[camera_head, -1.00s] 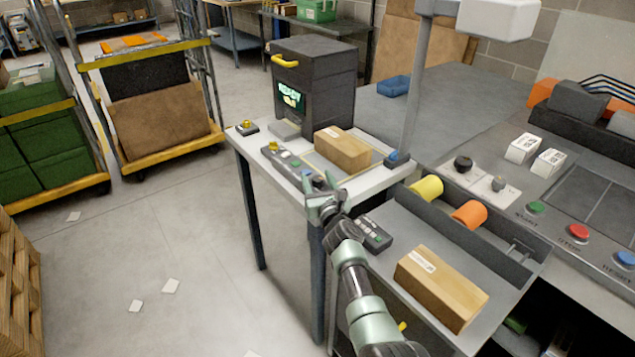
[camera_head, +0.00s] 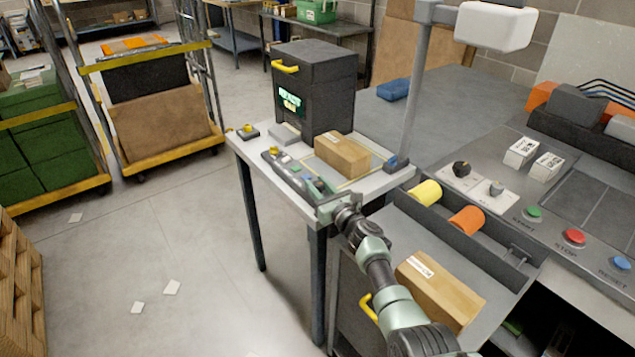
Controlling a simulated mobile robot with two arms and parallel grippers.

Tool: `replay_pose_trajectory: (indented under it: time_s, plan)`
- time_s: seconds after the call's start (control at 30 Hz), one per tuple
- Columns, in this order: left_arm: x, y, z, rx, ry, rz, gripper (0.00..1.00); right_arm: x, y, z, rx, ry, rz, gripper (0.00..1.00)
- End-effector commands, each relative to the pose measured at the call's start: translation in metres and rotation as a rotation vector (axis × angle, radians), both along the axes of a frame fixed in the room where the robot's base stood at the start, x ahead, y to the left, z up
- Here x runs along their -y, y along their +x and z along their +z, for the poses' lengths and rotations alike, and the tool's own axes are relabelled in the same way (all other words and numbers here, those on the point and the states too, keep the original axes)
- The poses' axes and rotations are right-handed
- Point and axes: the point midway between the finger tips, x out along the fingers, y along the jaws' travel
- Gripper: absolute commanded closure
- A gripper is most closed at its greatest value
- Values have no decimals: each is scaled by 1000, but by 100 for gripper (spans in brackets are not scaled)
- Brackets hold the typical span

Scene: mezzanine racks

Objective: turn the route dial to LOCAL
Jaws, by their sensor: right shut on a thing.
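The word LOCAL cannot be read. My left gripper is not in view.
Yellow (camera_head: 425,193) and orange (camera_head: 467,219) rollers and another carton (camera_head: 440,290) lie near my right arm. Open floor is at left.

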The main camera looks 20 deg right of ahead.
Motion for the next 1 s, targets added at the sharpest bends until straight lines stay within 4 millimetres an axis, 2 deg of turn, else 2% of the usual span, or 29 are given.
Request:
replay_pose_trajectory:
  time_s: [0.17, 0.63, 0.8, 1.0]
  plan:
    - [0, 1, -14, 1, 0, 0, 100, 3, 0, -5, -1, -4, 152, 100]
    - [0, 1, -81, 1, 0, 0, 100, 1, 1, -7, 1, -1, 469, 100]
    - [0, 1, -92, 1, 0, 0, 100, 1, 0, -5, -2, 1, 521, 100]
    - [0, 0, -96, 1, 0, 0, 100, 0, 0, -3, -2, 1, 546, 100]
